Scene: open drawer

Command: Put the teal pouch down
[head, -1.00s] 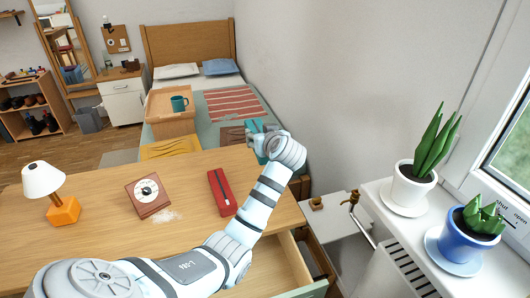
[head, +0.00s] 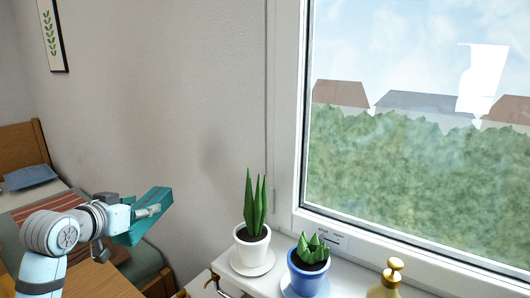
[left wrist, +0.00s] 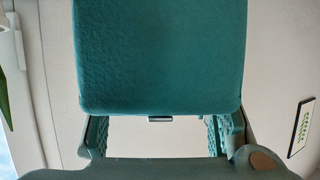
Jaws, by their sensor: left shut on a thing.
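The teal pouch (head: 146,214) is held up in the air at the lower left of the head view, tilted, in front of the bed and wall. My left gripper (head: 148,211) is shut on it. In the left wrist view the pouch (left wrist: 160,55) fills the upper middle, between the two fingers at its lower edge. My right gripper is in neither view.
A window sill (head: 345,288) runs along the lower right, with a white-potted plant (head: 252,246), a blue-potted plant (head: 307,276) and a gold bottle (head: 388,284). The bed (head: 18,208) is at the left. A wooden table edge (head: 95,280) shows at the lower left.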

